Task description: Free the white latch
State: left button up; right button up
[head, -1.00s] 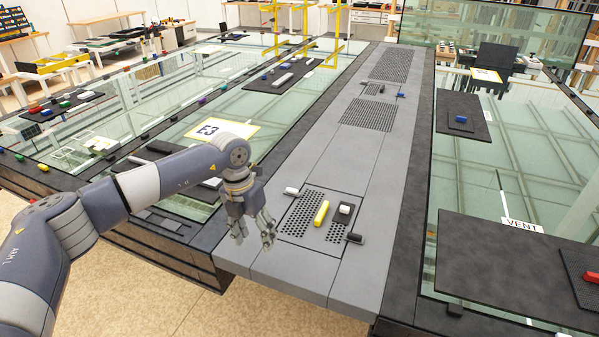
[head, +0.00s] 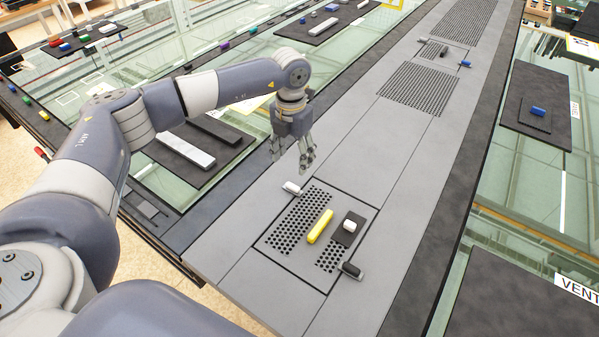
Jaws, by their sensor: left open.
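A white latch (head: 291,188) sits at the far left edge of a perforated panel (head: 279,238) set in the grey walkway. A black latch (head: 351,270) sits at the panel's opposite edge. A yellow bar handle (head: 320,226) and a white block on a dark pad (head: 349,226) are on the panel. My left gripper (head: 290,160) is open and empty, fingers pointing down. In the picture its fingertips are just above the white latch, with a visible gap; the exact height is unclear. My right gripper is not in view.
Glass panes lie on both sides of the walkway (head: 330,143).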

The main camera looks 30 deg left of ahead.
pick_arm(q)
jog(key=p, duration=0.2)
send_over(293, 185)
jog(key=f, duration=0.4)
jog(key=shift+s+f, duration=0.15)
jog(key=shift+s, duration=0.15)
jog(key=f, duration=0.1)
jog(key=f+p, duration=0.1)
jog(key=f, duration=0.3)
jog(key=shift+w+f+p, duration=0.25)
jog(key=shift+w+p, duration=0.05)
jog(key=shift+f, duration=0.1)
jog(key=shift+c, duration=1.4)
jog(key=c, duration=0.8)
jog(key=shift+o, duration=0.2)
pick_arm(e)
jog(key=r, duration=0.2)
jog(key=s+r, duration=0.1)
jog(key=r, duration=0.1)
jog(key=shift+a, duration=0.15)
